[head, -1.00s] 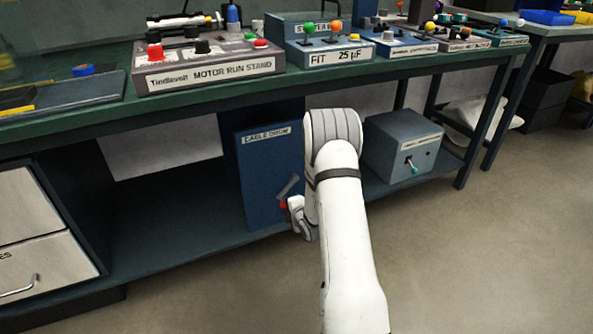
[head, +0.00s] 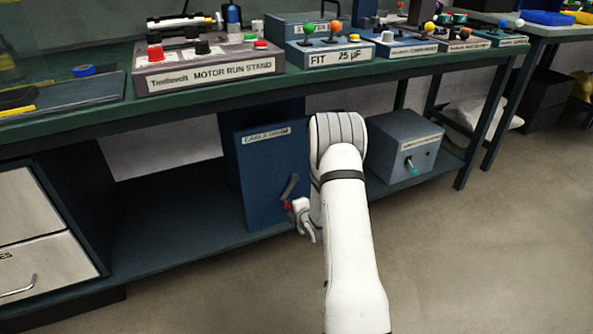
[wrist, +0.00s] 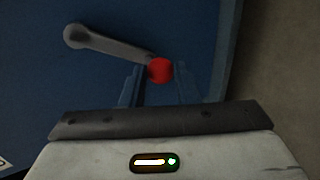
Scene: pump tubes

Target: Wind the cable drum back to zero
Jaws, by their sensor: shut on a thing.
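The cable drum (head: 262,175) is a tall blue box with a "CABLE DRUM" label, standing on the low shelf under the bench. Its grey crank arm (head: 291,187) carries a red knob (head: 288,206). In the wrist view the crank arm (wrist: 105,43) runs from a round hub at upper left to the red knob (wrist: 160,70) at its right end. My gripper (wrist: 160,80) is shut on the red knob, with a finger on either side of it. In the head view my gripper (head: 297,207) is partly hidden by my own wrist.
A grey box (head: 400,150) with a small teal-handled crank stands right of the drum on the shelf (head: 180,235). The green bench top (head: 350,75) lies above, with a motor run stand (head: 205,70) on it. The floor in front is clear.

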